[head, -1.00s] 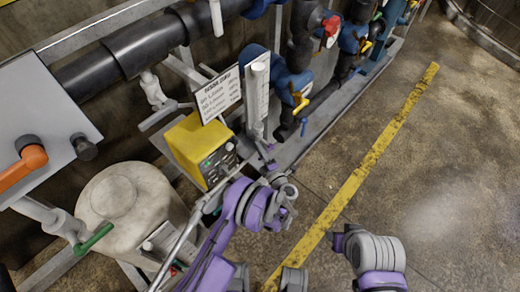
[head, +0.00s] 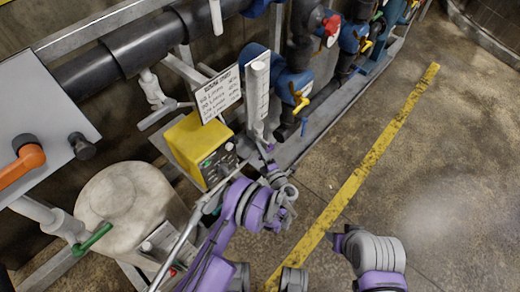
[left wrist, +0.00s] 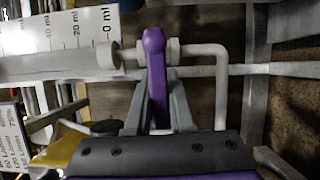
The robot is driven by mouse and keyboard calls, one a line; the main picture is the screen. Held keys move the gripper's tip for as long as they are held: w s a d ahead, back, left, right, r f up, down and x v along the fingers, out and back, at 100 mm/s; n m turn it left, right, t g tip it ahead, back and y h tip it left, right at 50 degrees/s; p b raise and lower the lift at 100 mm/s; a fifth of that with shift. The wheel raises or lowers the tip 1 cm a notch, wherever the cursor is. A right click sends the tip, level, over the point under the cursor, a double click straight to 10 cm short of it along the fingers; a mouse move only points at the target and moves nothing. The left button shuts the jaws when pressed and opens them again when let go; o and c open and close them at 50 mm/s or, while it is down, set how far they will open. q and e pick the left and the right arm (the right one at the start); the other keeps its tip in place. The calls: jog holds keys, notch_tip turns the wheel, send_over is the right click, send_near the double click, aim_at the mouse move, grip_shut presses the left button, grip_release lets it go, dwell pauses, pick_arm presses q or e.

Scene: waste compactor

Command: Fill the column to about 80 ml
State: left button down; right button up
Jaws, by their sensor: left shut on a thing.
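The clear calibration column (head: 257,92) stands upright beside the blue pump. Its scale (left wrist: 60,32) shows in the left wrist view, marked 0, 20 and 40 ml, with 0 at the outlet end. I cannot make out a liquid level in it. A purple valve handle (left wrist: 154,48) sits on the white pipe (left wrist: 206,52) just beyond the column's 0 end. My left gripper (left wrist: 160,84) is shut on this handle, one grey finger on each side. In the head view my left gripper (head: 271,168) is below the column's base.
A yellow control box (head: 196,148) and a white sign (head: 219,94) stand left of the column. A blue pump with a yellow valve handle (head: 299,98) is close on the right. A white tank (head: 125,200) stands at lower left. The floor right of the yellow line (head: 365,170) is clear.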

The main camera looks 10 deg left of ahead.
pick_arm(q)
jog(key=shift+w+d+f+n+t+y+b, duration=0.1)
jog(key=shift+f+n+t+y+b, duration=0.2)
jog(key=shift+n+b, duration=0.8)
jog(key=shift+w+d+f+n+t+y+b, duration=0.15)
jog(key=shift+f+n+y+b, duration=0.3)
jog(key=shift+n+b, duration=0.6)
jog(key=shift+w+d+f+n+t+y+b, duration=0.1)
jog(key=shift+f+n+t+y+b, duration=0.2)
jog(key=shift+n+b, duration=0.8)
jog(key=shift+n, duration=0.35)
jog(key=c, duration=0.8)
grip_release()
jog(key=shift+a, duration=0.1)
jog(key=shift+s+f, duration=0.1)
jog(key=shift+s, duration=0.05)
jog(key=p+v, duration=0.1)
jog(key=v, duration=0.9)
jog(key=shift+s+d+p, duration=0.2)
jog(key=shift+d+p, duration=0.1)
jog(key=shift+p, duration=0.05)
